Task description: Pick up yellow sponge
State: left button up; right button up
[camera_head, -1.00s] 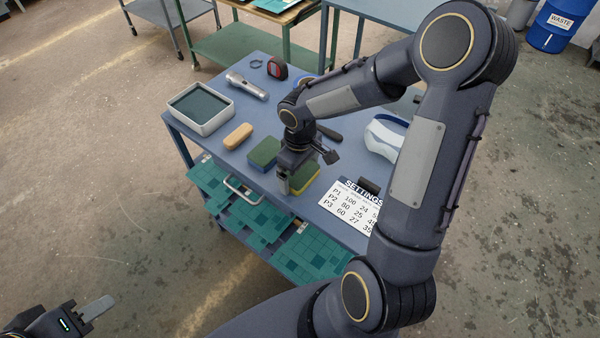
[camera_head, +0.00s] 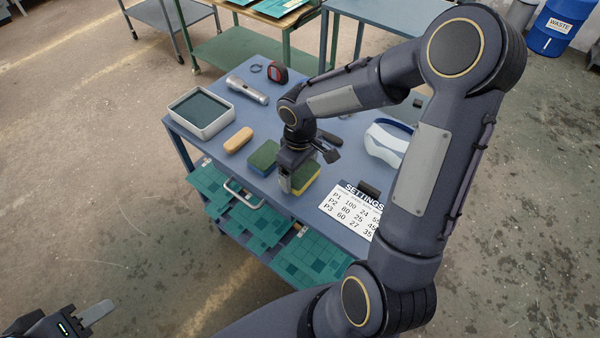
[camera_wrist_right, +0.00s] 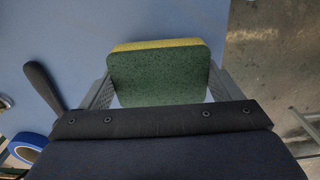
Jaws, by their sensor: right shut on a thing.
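The yellow sponge (camera_head: 307,178) has a dark green top face and is near the front edge of the blue table. My right gripper (camera_head: 285,185) reaches down onto it and partly hides it. In the right wrist view the sponge (camera_wrist_right: 158,75) sits between the two grey fingers, with its green face toward the camera and a yellow edge along the top. The right gripper is shut on it. I cannot tell whether it is clear of the tabletop. My left gripper (camera_head: 97,313) is at the lower left, away from the table, with one finger clearly showing.
A blue sponge with a green top (camera_head: 264,154) lies close left of my right gripper.

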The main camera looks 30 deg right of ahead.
jog(key=s+a+r+b, duration=0.2)
jog(key=a+r, duration=0.9)
jog(key=a, duration=0.3)
jog(key=shift+r, duration=0.1)
jog(key=o, duration=0.4)
jog(key=shift+c, duration=0.2)
jog(key=shift+d, duration=0.1)
jog(key=shift+c, duration=1.4)
